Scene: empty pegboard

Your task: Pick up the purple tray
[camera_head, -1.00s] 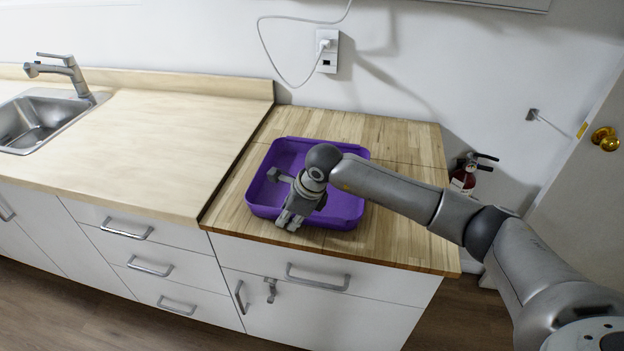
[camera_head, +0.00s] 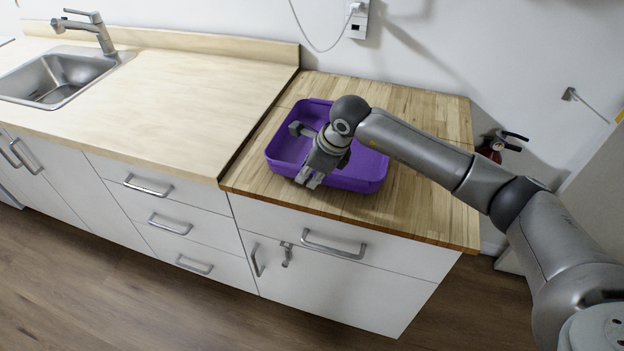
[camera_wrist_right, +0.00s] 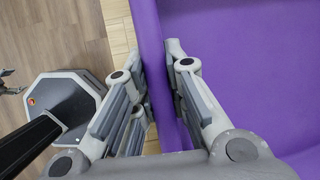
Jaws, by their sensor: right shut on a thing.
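The purple tray (camera_head: 364,172) sits on the wooden countertop, its front edge close to the counter's front edge. My right gripper (camera_head: 308,181) reaches over the tray from the right and is at its front wall. In the right wrist view the gripper (camera_wrist_right: 160,88) is shut on the tray's wall (camera_wrist_right: 149,40), one finger on each side of it. The tray's floor (camera_wrist_right: 255,60) fills the right of that view. My right arm hides part of the tray in the head view. My left gripper is not in view.
The butcher-block counter (camera_head: 420,110) has free room behind and right of the tray. A higher pale counter (camera_head: 150,100) with a sink (camera_head: 60,75) stands to the left. A cabinet with drawers (camera_head: 330,255) is below. A fire extinguisher (camera_head: 495,148) is at the right.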

